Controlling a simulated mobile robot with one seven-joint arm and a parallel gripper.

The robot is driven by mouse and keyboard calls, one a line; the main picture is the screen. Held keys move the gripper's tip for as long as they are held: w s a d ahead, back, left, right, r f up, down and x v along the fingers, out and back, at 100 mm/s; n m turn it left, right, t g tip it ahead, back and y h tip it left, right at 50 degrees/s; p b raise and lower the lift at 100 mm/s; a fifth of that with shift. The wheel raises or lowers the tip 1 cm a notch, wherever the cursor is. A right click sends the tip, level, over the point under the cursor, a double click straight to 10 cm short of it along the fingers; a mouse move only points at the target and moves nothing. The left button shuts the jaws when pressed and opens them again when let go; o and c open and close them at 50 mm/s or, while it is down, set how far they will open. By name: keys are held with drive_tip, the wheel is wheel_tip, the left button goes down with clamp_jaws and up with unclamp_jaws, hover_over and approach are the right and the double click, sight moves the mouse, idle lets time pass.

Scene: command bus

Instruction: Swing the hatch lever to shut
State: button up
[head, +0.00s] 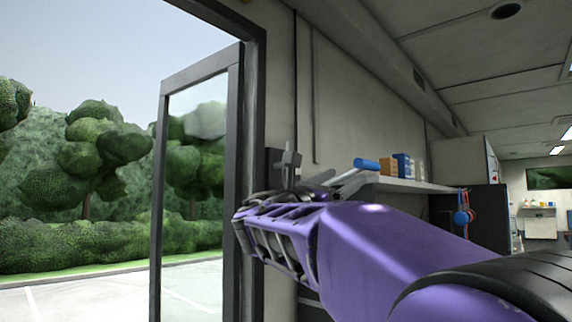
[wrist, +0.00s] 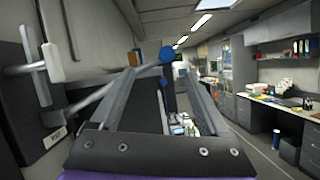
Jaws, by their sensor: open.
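The hatch lever is a grey bar with a blue grip. In the wrist view its blue end (wrist: 167,53) appears between and just beyond the fingertips, and its bar runs back left behind the left finger to a dark wall plate (wrist: 28,95). In the head view the blue grip (head: 367,164) shows above my purple arm, which hides part of the bar. My gripper (wrist: 160,74) is open, with a finger on either side of the blue end in the picture. I cannot tell whether a finger touches the lever. A small label (wrist: 55,138) on the plate is too blurred to read.
A glazed door (head: 160,200) stands open at the left, with pavement and bushes outside. A shelf (head: 410,184) with small boxes is on the wall behind the lever. Counters and cabinets (wrist: 262,110) line the right side in the wrist view, beside a clear aisle floor.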

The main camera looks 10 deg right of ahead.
sight(366, 165)
drive_tip(key=p+x, duration=0.2)
drive_tip(key=x, duration=0.8)
drive_tip(key=shift+w+d+r, duration=0.1)
drive_tip(key=shift+w+d, duration=0.1)
clamp_jaws()
